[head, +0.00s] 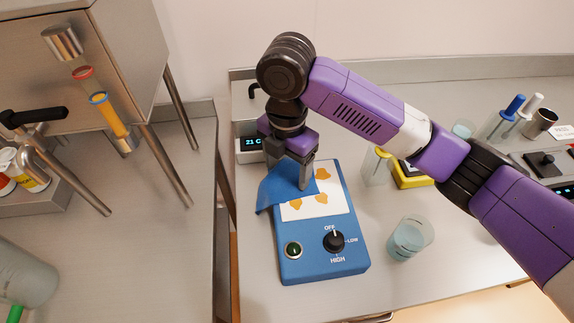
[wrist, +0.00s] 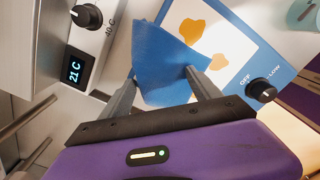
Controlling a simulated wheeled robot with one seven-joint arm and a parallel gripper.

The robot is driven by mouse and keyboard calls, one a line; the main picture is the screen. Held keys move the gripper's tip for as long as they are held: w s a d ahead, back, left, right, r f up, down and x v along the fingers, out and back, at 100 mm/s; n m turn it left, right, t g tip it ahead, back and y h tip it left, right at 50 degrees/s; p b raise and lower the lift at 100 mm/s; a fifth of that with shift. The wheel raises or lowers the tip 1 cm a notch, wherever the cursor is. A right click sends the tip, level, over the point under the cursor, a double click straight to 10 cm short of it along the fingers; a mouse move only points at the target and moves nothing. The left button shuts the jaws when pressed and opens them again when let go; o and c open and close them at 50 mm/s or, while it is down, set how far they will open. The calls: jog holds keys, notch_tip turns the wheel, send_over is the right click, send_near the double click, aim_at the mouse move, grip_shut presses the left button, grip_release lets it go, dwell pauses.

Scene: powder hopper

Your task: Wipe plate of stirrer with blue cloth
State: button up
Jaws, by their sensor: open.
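The stirrer (head: 312,262) is a blue box on the bench with a white plate (head: 338,193), a dial and a round button. Several orange-brown stains (head: 295,203) mark the plate, and two large ones show in the wrist view (wrist: 191,31). The blue cloth (head: 272,192) lies over the plate's left part and hangs past the stirrer's left edge. My gripper (head: 300,182) points down at the cloth. In the wrist view its open fingers (wrist: 162,77) stand on either side of the cloth (wrist: 163,60). Whether the fingertips touch the cloth is unclear.
A grey device with a "21 C" display (head: 250,143) stands close behind and left of the stirrer. A beaker (head: 409,238) stands to its right. A gap separates the left bench (head: 170,250).

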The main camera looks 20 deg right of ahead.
grip_shut()
dwell(0.4)
